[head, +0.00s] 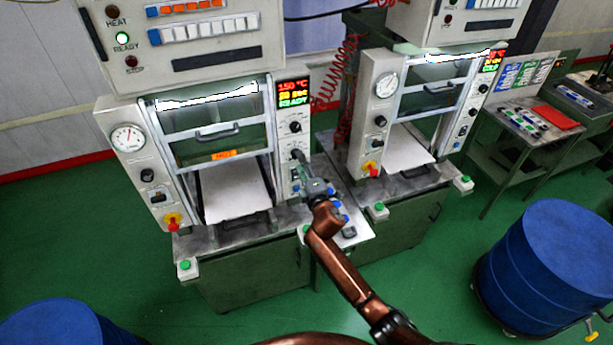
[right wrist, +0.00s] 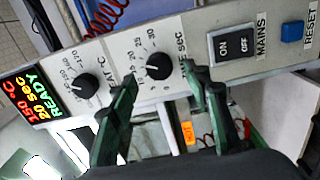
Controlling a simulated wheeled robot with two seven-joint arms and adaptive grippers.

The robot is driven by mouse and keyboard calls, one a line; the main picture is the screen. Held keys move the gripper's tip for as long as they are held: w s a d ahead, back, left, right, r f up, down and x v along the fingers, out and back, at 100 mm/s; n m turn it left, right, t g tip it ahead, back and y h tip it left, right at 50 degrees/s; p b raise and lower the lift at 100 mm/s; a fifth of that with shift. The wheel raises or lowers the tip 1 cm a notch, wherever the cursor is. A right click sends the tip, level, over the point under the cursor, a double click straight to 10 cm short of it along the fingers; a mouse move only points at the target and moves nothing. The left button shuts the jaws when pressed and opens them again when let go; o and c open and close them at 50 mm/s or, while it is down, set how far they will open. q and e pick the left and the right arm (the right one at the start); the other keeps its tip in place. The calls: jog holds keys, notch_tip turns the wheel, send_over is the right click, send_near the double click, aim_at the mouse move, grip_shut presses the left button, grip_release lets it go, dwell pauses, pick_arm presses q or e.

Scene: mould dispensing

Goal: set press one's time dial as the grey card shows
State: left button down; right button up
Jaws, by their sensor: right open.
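The left press (head: 245,130) has a side panel with a lit display (head: 293,92). In the right wrist view the display (right wrist: 32,98) reads 150 °C, 20 sec, READY. The black time dial (right wrist: 159,67) sits on a scale marked SEC; its exact pointer setting is hard to read. My right gripper (right wrist: 160,76) is open, its green fingertips on either side of the time dial; I cannot tell whether they touch it. No grey card can be made out with certainty. My left gripper is not in view.
A temperature dial (right wrist: 83,87) lies left of the time dial, a MAINS switch (right wrist: 236,44) and blue RESET button (right wrist: 292,32) right. A second press (head: 405,125) stands to the right. Blue drums (head: 550,265) stand in front; green floor between is clear.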

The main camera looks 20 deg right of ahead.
jog(key=s, duration=0.8)
jog(key=shift+d, duration=0.1)
